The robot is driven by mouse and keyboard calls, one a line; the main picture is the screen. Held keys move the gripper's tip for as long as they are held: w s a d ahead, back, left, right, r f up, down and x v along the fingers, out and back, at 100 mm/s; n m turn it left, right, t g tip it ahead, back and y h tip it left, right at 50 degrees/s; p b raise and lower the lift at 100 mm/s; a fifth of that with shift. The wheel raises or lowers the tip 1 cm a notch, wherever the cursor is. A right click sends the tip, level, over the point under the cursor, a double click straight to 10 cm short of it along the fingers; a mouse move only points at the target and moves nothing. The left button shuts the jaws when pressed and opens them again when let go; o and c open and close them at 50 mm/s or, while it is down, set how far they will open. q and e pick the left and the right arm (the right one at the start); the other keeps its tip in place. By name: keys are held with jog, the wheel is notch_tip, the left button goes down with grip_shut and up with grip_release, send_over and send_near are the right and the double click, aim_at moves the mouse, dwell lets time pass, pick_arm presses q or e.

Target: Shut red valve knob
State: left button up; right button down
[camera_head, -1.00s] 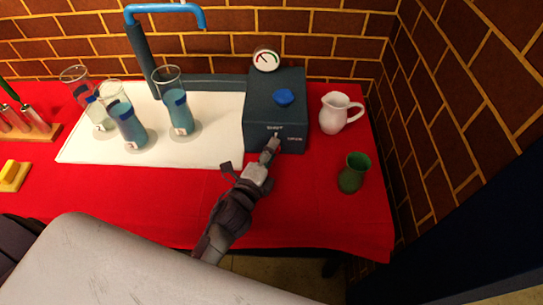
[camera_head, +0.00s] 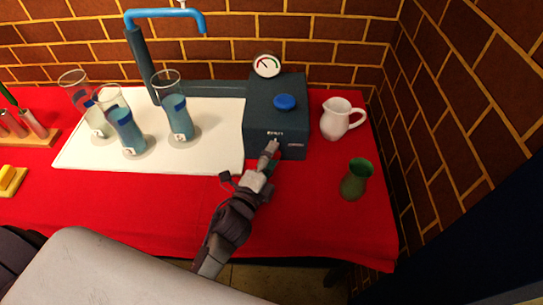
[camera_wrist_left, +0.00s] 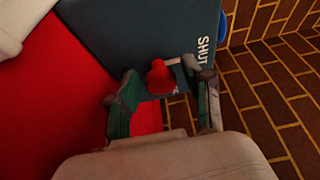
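The red valve knob (camera_wrist_left: 160,77) shows in the left wrist view in front of the dark blue box's front face, beside the white word SHUT. In the head view the box (camera_head: 260,120) stands at the back right of the table, and the red knob is hidden behind my gripper. My left gripper (camera_head: 247,164) is at the lower front of the box. It also shows in the left wrist view (camera_wrist_left: 165,98), with its fingers apart, one on each side of the knob. Gaps show between knob and fingers. My right gripper is not in view.
A blue knob (camera_head: 285,102) and a gauge (camera_head: 267,66) are on the box. A white jug (camera_head: 335,121) and a green vase (camera_head: 355,181) stand to its right. Glass vases with blue bands (camera_head: 177,118) stand on the white board (camera_head: 220,135). A brick wall is behind.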

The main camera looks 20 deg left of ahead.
pick_arm(q)
jog(key=shift+s, duration=0.1)
jog(key=s, duration=0.4)
jog(key=s+a, duration=0.1)
jog(key=s, duration=0.6)
jog(key=shift+s+a, duration=0.15)
jog(key=shift+s, duration=0.25)
